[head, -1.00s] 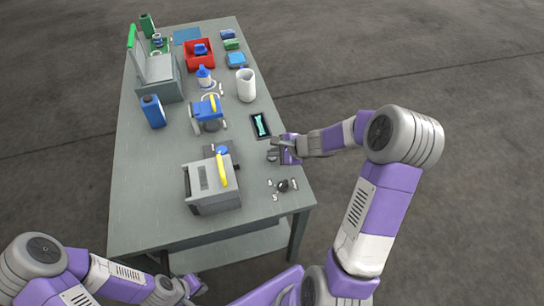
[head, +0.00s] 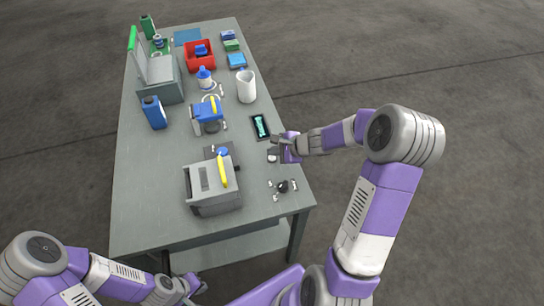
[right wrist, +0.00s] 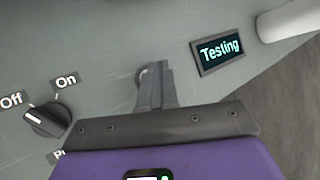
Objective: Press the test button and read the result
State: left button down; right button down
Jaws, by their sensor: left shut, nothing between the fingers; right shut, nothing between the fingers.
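The small display (head: 261,126) is lit on the right side of the table. In the right wrist view the display (right wrist: 219,51) reads "Testing". My right gripper (head: 275,141) is shut and empty, just in front of the display. A small pale round thing, probably the button (head: 272,158), shows beside it on the table. In the right wrist view it is mostly hidden behind my right gripper's fingertips (right wrist: 153,80), so I cannot tell whether they touch. My left gripper (head: 199,286) is shut and empty, low in front of the table.
A black rotary knob (right wrist: 47,121) with "Off" and "On" labels sits near the right edge. A grey machine with a yellow handle (head: 214,188) stands to its left. A white cup (head: 246,86), red bin (head: 199,57) and blue bottle (head: 153,113) stand further back. The table's front is clear.

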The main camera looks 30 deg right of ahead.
aim_at(274, 159)
notch_tip(274, 159, up, 5)
jog(key=p, duration=0.4)
dwell(0.3)
dwell(0.4)
